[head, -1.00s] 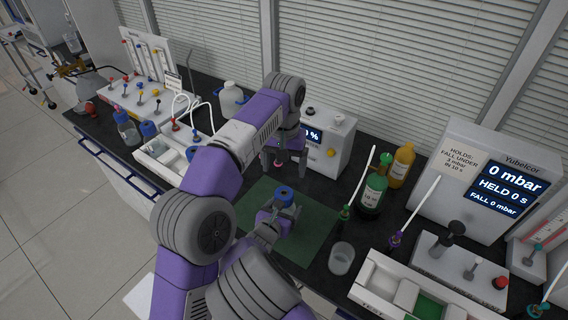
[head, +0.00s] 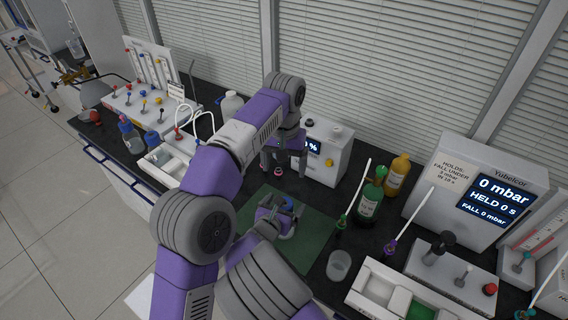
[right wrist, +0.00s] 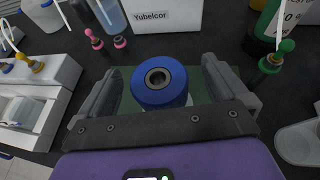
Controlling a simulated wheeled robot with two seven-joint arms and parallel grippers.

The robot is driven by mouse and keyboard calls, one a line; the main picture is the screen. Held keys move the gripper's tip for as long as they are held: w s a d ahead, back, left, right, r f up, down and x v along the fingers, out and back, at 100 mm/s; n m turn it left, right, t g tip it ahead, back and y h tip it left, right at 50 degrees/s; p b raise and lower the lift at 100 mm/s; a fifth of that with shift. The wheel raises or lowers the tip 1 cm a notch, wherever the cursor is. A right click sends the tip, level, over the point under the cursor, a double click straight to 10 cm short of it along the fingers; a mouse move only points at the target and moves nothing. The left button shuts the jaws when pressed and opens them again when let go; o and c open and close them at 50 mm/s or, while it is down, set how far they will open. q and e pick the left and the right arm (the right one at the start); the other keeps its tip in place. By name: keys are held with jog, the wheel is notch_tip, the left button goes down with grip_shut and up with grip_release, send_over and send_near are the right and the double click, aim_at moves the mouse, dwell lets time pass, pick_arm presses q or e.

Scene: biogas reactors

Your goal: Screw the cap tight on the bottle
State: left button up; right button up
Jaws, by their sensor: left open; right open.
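The blue cap (right wrist: 160,84), with a grey ring and dark hole in its top, sits on the bottle on the green mat (head: 310,240). The bottle body is mostly hidden beneath the cap in the right wrist view and behind my gripper in the head view. My right gripper (head: 277,207) is open, with its fingers on either side of the cap and visible gaps to both. How tight the cap sits cannot be seen. My left gripper (head: 287,160) is open beyond the mat, near a small pink-ended piece (head: 278,170), apart from the bottle.
A green bottle (head: 369,204) and an orange bottle (head: 397,177) stand right of the mat. A clear cup (head: 339,264) and a white tray (head: 362,291) are at the front right. A display box (head: 328,155) stands behind my left gripper.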

jog(key=shift+r+p, duration=0.9)
jog(key=shift+r, duration=0.9)
